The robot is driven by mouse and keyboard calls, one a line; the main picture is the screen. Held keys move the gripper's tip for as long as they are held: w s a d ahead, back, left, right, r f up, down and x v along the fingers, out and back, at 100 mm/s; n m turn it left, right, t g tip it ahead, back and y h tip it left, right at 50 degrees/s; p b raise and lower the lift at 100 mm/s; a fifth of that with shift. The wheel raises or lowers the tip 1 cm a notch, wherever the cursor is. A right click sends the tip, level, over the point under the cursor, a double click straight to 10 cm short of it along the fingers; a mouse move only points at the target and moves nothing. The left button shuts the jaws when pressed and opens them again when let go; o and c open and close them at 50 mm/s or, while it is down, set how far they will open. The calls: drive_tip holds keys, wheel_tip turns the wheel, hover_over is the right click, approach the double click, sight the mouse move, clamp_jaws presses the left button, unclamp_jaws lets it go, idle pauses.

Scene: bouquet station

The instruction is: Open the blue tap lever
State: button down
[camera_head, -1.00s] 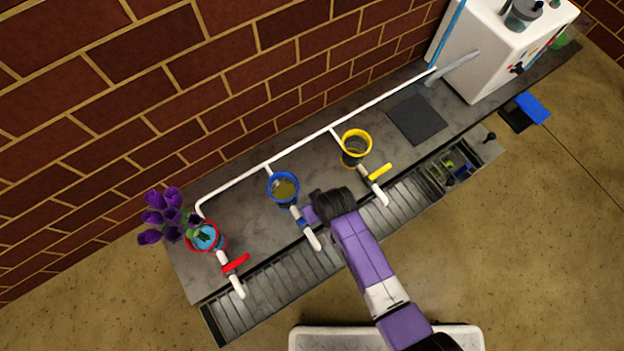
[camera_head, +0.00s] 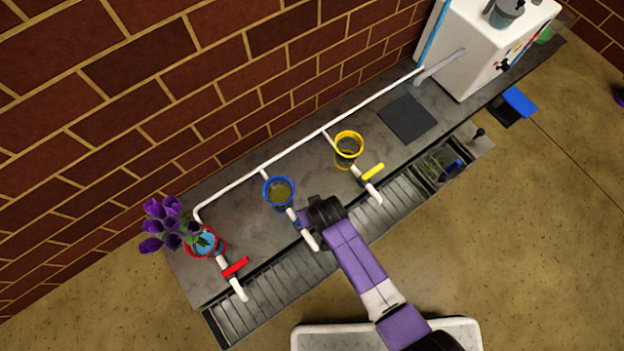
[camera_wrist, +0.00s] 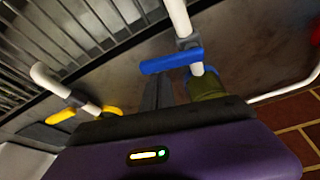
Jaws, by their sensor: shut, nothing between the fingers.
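The blue tap lever (camera_wrist: 172,61) lies crosswise on its white pipe in the wrist view, with one end sticking out to the left. In the head view only a small blue part (camera_head: 298,223) shows beside my gripper (camera_head: 308,214). In the wrist view my gripper (camera_wrist: 165,82) is shut and empty, its dark fingers pointing at the lever's free end. The fingertips are very close to the lever; I cannot tell whether they touch it. The blue-rimmed cup (camera_head: 278,192) stands behind this tap on the same pipe line.
Purple tulips (camera_head: 165,225) stand in the red-rimmed cup (camera_head: 213,243). A slatted drain (camera_head: 265,300) runs along the front, and a white machine (camera_head: 475,50) stands far right.

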drive_tip(key=s+m, duration=0.1)
drive_tip(key=m+h+p, duration=0.1)
drive_tip(key=m, duration=0.1)
drive_tip(key=shift+s+d+m, duration=0.3)
drive_tip(key=shift+s+d, duration=0.1)
drive_tip(key=s+m, duration=0.1)
drive_tip(key=m, duration=0.1)
drive_tip(key=s+m+h, duration=0.1)
drive_tip(key=m, duration=0.2)
drive_tip(key=s+m+h, duration=0.1)
drive_tip(key=m, duration=0.1)
drive_tip(key=shift+s+b, duration=0.2)
drive_tip(key=shift+b, duration=0.15)
drive_tip(key=m, duration=0.1)
drive_tip(key=s+m+g+h, duration=0.1)
drive_tip(key=m, duration=0.1)
drive_tip(key=shift+s+a, duration=0.15)
drive_tip(key=shift+a, duration=0.15)
drive_tip(key=shift+s+a+m, duration=0.2)
drive_tip(key=shift+s+m, duration=0.05)
drive_tip(key=shift+m, duration=0.05)
drive_tip(key=shift+s+a, duration=0.1)
drive_tip(key=shift+s, duration=0.05)
